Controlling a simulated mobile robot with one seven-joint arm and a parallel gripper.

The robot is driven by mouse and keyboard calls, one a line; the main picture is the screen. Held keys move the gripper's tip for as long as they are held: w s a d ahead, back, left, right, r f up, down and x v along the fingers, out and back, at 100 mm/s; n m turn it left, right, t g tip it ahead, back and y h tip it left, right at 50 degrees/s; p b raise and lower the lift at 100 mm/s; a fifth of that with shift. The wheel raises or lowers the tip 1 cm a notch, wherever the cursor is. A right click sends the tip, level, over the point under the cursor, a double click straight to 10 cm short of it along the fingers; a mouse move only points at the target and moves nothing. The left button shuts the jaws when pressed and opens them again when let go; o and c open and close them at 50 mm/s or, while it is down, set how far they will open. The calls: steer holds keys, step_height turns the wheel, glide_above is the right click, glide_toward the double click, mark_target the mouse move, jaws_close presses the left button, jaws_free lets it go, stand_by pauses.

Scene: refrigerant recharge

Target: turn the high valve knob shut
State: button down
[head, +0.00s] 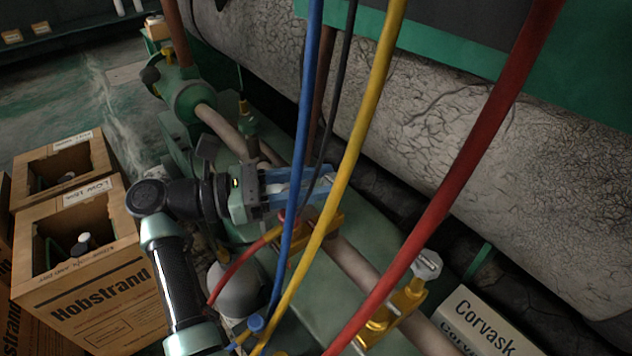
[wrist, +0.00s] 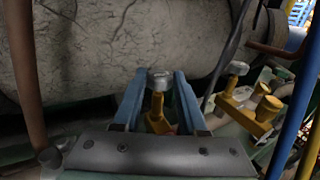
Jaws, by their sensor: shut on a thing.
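My gripper (head: 300,185) reaches in from the left with its blue fingers around a valve top. In the wrist view, my gripper (wrist: 158,90) has its two blue fingers on either side of a grey knob (wrist: 160,81), shut on it. The knob sits upright on a brass-yellow stem (wrist: 157,110). In the head view the fingers and hoses mostly hide this knob. Its brass valve body (head: 332,221) shows below the fingers, with a short red hose (head: 243,265) running to it. I see no label on the knob.
A second grey knob (head: 427,264) stands on another brass valve to the lower right. Blue (head: 300,130), yellow (head: 362,130) and long red (head: 465,165) hoses hang close to my gripper. A large cracked-covered pipe (head: 440,120) runs behind. Cardboard boxes (head: 110,310) stand at left.

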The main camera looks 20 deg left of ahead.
steer(key=shift+c, duration=2.2)
jaws_free()
steer(key=p+v, duration=0.2)
steer(key=v, duration=1.1)
